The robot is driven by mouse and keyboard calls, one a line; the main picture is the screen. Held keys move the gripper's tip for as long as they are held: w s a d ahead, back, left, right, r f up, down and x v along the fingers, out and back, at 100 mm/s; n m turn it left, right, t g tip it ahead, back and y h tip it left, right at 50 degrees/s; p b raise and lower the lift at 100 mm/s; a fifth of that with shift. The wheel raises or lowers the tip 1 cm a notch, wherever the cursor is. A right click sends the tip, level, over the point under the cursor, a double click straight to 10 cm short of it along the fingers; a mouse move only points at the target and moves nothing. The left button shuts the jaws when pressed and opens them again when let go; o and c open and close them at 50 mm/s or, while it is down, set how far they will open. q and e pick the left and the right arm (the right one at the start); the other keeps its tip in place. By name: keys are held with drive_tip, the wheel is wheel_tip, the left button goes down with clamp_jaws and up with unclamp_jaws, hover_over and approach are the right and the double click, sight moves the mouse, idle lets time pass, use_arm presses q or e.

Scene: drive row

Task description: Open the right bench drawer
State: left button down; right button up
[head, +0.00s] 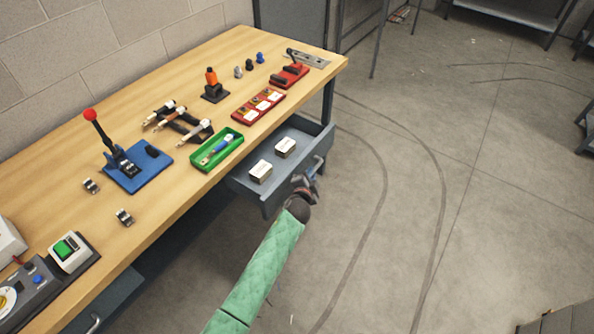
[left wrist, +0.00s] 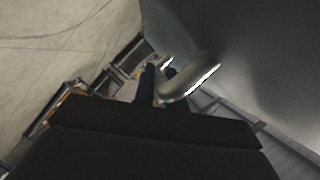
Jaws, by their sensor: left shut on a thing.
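The right bench drawer (head: 248,190) is grey and stands pulled out from under the wooden bench. Two small white-topped boxes (head: 261,172) (head: 285,147) lie in it. My left gripper (head: 312,180) is at the drawer's front, shut on its handle (head: 319,163). In the left wrist view the metal handle (left wrist: 190,82) shows at the dark fingers (left wrist: 160,85), with the grey drawer front (left wrist: 255,75) on the right. My right gripper is in neither view.
The bench top (head: 150,215) carries a green tray (head: 194,163), a blue-based press (head: 138,178), a red case (head: 246,114) and several small parts. Another drawer (head: 108,305) is under the bench's near end. The concrete floor (head: 420,190) to the right is clear.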

use_arm(q)
drive_tip(key=s+d+b, duration=0.1)
drive_tip(key=s+d, duration=0.4)
drive_tip(key=d, duration=0.1)
drive_tip(key=shift+d, duration=0.35)
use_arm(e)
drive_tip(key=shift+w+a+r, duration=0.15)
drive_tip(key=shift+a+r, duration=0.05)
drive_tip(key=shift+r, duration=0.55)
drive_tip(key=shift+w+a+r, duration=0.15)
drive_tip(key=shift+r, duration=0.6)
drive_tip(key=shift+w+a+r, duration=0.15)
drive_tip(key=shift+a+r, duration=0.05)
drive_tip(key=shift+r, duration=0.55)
use_arm(q)
drive_tip(key=c, duration=1.5)
unclamp_jaws()
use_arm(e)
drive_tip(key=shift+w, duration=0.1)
use_arm(q)
drive_tip(key=shift+o, duration=0.2)
drive_tip(key=b+v, duration=0.2)
drive_tip(key=v, duration=0.5)
drive_tip(key=shift+s, duration=0.3)
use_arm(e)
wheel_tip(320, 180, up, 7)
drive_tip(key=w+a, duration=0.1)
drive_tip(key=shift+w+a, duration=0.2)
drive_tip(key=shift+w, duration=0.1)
